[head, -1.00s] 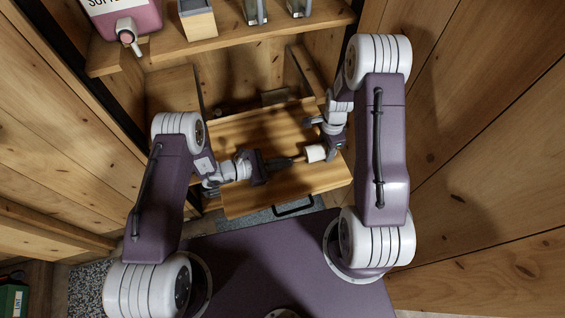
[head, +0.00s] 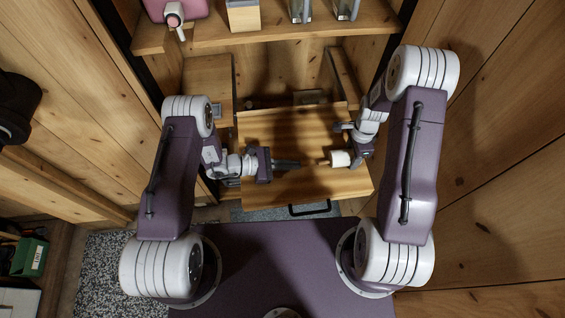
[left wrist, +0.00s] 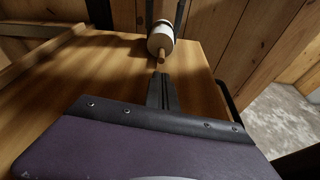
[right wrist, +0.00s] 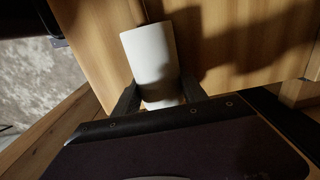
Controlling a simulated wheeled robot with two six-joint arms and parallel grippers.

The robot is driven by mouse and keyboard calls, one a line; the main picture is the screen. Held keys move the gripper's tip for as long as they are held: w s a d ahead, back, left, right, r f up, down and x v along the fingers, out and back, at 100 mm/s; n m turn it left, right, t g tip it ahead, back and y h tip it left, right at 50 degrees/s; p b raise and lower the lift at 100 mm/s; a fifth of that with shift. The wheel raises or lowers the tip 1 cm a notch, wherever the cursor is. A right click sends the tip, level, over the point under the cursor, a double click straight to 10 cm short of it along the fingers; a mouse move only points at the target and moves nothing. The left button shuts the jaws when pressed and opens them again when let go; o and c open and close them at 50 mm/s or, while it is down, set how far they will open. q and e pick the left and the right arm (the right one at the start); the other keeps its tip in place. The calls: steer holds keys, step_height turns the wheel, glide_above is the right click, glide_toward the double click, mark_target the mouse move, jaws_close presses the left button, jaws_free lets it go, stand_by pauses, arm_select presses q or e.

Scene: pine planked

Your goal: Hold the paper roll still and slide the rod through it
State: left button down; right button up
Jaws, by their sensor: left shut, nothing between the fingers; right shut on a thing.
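The white paper roll (head: 341,158) is held sideways above the wooden drawer-like board; it also shows in the left wrist view (left wrist: 160,36) and the right wrist view (right wrist: 151,58). My right gripper (head: 352,146) is shut on it, with a finger on each side of the roll in the right wrist view (right wrist: 157,95). The brown rod (head: 323,162) sticks a short way out of the roll's left end; its tip (left wrist: 161,56) faces my left fingers. My left gripper (head: 299,164) is shut and empty, just left of the rod with a small gap. The rod inside the roll is hidden.
The board (head: 265,190) lies under both grippers, with a dark handle (head: 310,208) at its front. A shelf (head: 280,36) with a pink dispenser (head: 172,10) and a wooden block (head: 243,15) runs behind. Plank walls stand on both sides.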

arm_select(q)
steer(key=v, duration=0.9)
steer(key=shift+a, duration=0.2)
arm_select(e)
steer(key=o, duration=1.5)
steer(key=shift+a, duration=0.1)
steer(key=shift+c, duration=0.2)
step_height(320, 180, up, 12)
steer(key=shift+r, duration=0.1)
arm_select(q)
steer(key=shift+d, duration=0.1)
arm_select(e)
steer(key=shift+a, duration=0.1)
